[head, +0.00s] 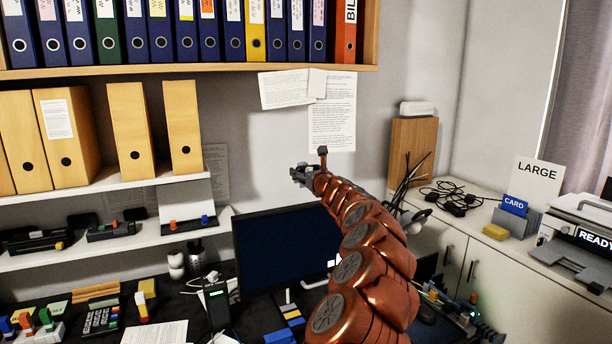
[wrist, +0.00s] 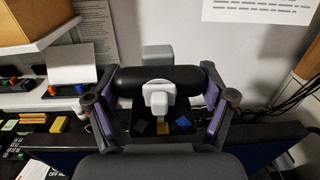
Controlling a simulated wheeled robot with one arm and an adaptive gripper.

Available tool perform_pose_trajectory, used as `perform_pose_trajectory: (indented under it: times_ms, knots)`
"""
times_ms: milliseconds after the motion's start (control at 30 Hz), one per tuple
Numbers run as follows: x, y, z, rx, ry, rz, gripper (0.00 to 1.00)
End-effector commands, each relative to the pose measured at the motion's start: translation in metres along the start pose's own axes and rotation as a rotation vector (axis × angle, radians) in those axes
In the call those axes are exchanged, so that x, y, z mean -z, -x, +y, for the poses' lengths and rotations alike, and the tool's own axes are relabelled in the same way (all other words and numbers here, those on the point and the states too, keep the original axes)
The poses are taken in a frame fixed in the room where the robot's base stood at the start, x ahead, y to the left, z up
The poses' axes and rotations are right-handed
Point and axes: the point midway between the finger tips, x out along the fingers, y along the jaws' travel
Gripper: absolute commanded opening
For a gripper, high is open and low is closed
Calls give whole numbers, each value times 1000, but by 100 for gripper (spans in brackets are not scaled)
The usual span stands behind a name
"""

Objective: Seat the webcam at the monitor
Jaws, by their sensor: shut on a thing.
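The webcam (wrist: 180,78) is a black rounded bar with a grey-white clip or mount at its middle. In the wrist view my gripper (wrist: 159,90) has its purple-and-grey fingers at the two ends of the bar, shut on it. In the head view my gripper (head: 303,174) is above the top edge of the monitor (head: 268,258), near its right half; the webcam cannot be made out clearly there. The monitor is a dark screen standing on the desk, its right side hidden by my arm. In the wrist view the monitor (wrist: 58,150) shows below and to both sides of the gripper.
A binder shelf (head: 200,72) hangs above. Papers (head: 331,115) are pinned to the wall behind my gripper. Left shelves (head: 110,187) hold yellow files. A wooden box (head: 413,150) and loose black cables (head: 455,198) are on the right cabinet. The desk is cluttered.

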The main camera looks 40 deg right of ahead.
Motion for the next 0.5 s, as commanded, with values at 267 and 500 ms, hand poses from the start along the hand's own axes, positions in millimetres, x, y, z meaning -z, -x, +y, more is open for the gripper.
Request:
perform_pose_trajectory:
  times_ms: [267,500]
  knots:
    - [22,0,0,14,-1,1,25]
    - [41,1,-1,15,0,1,25]
